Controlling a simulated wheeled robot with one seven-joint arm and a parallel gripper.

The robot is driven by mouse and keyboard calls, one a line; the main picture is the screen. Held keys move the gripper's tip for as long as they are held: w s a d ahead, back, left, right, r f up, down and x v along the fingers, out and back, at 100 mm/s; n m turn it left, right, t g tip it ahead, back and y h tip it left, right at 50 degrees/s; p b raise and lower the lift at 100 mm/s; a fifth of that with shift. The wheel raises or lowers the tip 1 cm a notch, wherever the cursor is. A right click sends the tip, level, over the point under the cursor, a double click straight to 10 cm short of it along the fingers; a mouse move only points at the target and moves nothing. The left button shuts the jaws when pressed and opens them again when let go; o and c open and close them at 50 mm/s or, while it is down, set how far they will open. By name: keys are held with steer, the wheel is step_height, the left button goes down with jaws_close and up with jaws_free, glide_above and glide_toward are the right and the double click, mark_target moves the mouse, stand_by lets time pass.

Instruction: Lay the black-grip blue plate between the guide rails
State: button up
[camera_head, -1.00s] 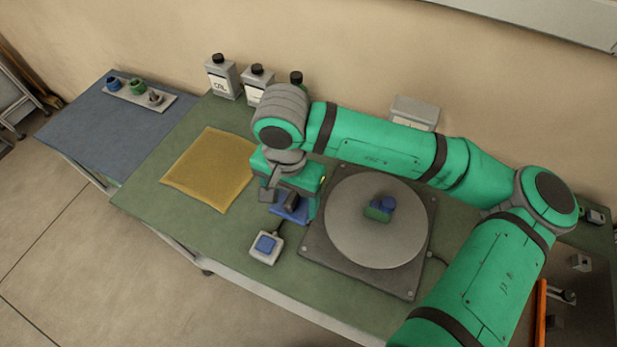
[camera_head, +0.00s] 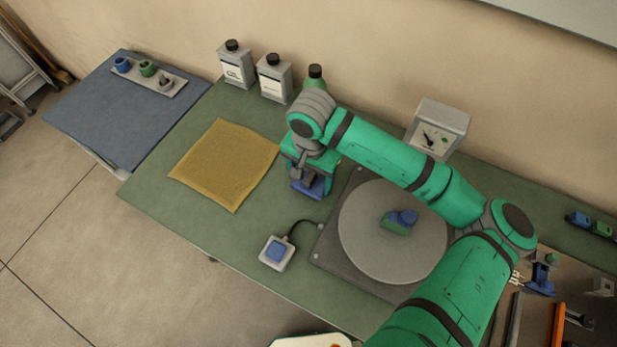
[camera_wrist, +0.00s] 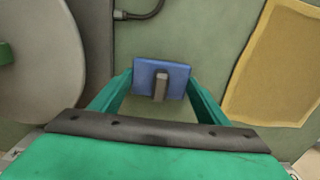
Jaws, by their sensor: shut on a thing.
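My gripper (camera_head: 308,184) is shut on a blue plate (camera_head: 316,189), between the turntable and the yellow cloth. In the wrist view, the blue plate (camera_wrist: 148,68) with its upright dark grey grip (camera_wrist: 160,88) sits between the two green fingers of my gripper (camera_wrist: 161,80). The plate's height above the bench is hard to tell. On a brown board at the right, a dark bar (camera_head: 507,318) and an orange bar (camera_head: 557,326) run roughly side by side; I cannot tell whether these are the guide rails. My arm hides part of that area.
A grey turntable (camera_head: 375,245) bears a blue and green piece (camera_head: 398,221). A blue-button box (camera_head: 276,252) with a cable stands at the front. A yellow cloth (camera_head: 225,165) lies left. Bottles (camera_head: 274,80) and a gauge box (camera_head: 437,128) stand along the wall.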

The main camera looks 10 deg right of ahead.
steer(key=shift+f, duration=0.6)
steer(key=shift+s+f, duration=0.25)
steer(key=o, duration=1.1)
steer(key=shift+f, duration=0.1)
